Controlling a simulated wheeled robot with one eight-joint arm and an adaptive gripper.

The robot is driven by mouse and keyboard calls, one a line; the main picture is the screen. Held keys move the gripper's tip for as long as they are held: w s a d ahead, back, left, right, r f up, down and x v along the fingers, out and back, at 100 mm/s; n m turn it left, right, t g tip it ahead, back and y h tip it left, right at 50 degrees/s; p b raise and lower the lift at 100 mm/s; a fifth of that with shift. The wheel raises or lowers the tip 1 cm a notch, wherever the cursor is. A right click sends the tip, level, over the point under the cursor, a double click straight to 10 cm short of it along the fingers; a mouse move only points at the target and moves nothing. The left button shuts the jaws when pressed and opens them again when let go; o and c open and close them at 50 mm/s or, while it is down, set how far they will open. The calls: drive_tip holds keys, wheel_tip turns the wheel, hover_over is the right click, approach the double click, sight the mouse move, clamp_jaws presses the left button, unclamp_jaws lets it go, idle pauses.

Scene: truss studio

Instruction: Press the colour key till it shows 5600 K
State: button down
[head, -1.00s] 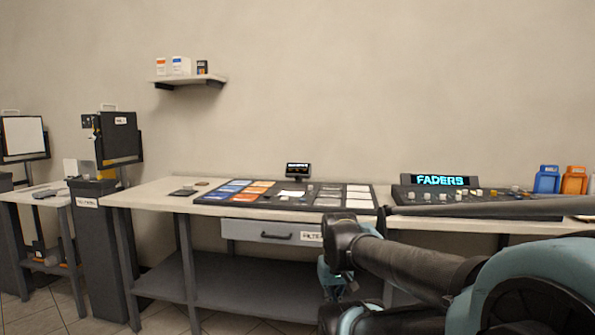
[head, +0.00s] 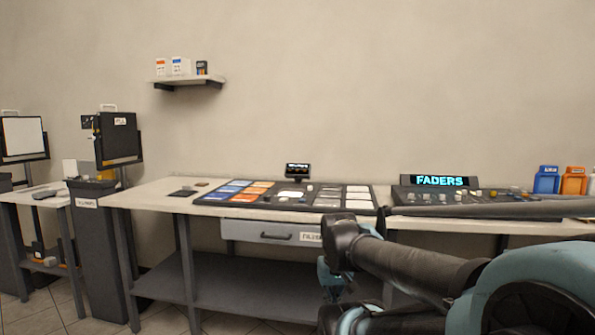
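No readout of 5600 K can be made out in the head view. A small dark display (head: 297,170) stands at the back of the table, its text too small to read. A panel light (head: 119,138) with a white label stands at the left, and a second, bright-faced panel (head: 24,137) is at the far left edge. I cannot tell which thing carries the colour key. My gripper (head: 335,285) is low in front of the table, partly hidden behind my arm. Its fingers are too small and covered to judge, and nothing is seen in it.
The table (head: 150,194) bears a tray (head: 374,198) of blue, orange and pale sheets. A fader console (head: 400,192) with a lit FADERS sign stands right. A drawer (head: 260,231) is below. A wall shelf (head: 190,80) holds boxes. A side table (head: 38,197) stands left.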

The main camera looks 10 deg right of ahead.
idle(0.5)
wheel_tip(320, 180, up, 27)
drive_tip(key=n+t+h, duration=0.1)
drive_tip(key=n+t, duration=0.6)
drive_tip(key=n, duration=0.1)
hover_over(302, 200)
drive_tip(key=w, duration=0.2)
drive_tip(key=shift+s+a, duration=0.25)
drive_tip(key=shift+a, duration=0.15)
drive_tip(key=shift+f, duration=4.35)
